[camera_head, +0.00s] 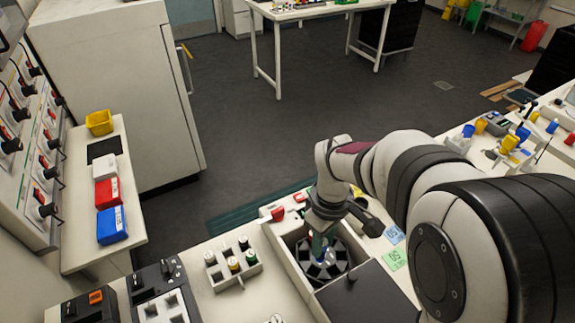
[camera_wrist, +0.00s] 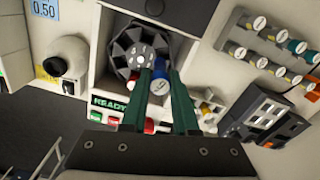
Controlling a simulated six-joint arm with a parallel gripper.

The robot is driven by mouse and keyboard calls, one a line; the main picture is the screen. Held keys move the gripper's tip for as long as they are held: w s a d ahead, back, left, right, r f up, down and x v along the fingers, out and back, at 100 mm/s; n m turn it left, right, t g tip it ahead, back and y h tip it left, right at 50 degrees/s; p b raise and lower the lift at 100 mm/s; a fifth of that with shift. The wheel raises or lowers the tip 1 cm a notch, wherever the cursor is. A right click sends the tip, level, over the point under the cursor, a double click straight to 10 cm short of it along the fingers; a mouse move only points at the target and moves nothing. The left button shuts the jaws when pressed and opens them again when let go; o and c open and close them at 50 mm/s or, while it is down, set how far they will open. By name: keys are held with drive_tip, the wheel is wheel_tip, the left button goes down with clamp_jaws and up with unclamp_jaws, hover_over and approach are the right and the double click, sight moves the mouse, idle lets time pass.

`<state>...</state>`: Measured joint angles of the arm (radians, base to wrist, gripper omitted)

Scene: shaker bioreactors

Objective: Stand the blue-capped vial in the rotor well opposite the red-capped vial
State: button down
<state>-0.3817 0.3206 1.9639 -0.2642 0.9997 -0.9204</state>
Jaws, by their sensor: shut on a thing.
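The dark rotor (camera_head: 322,262) sits in the open well of a white centrifuge-like box (camera_head: 285,250). In the wrist view the rotor (camera_wrist: 138,45) shows dark wells around a grey hub. My gripper (camera_head: 318,243) is over the rotor. In the wrist view its green fingers (camera_wrist: 168,95) are shut on the blue-capped vial (camera_wrist: 159,78), near the rotor's edge. I cannot tell whether the vial's end is inside a well. A small red patch (camera_wrist: 133,75) at the rotor's edge may be the red-capped vial; the fingers partly hide that area.
A dark lid panel (camera_head: 366,294) lies beside the rotor opening. A white rack (camera_head: 232,264) with several capped vials stands left of the box. A READY display (camera_wrist: 117,103) is on the box. Blue, red and yellow bins (camera_head: 112,225) sit on the left bench.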

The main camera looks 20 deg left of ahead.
drive_tip(key=d, duration=0.3)
hover_over(336, 264)
drive_tip(key=s, duration=0.2)
drive_tip(key=shift+m, duration=0.3)
drive_tip(key=shift+f, duration=2.65)
drive_tip(key=shift+f, duration=0.9)
drive_tip(key=shift+f, duration=1.05)
drive_tip(key=c, duration=0.6)
unclamp_jaws()
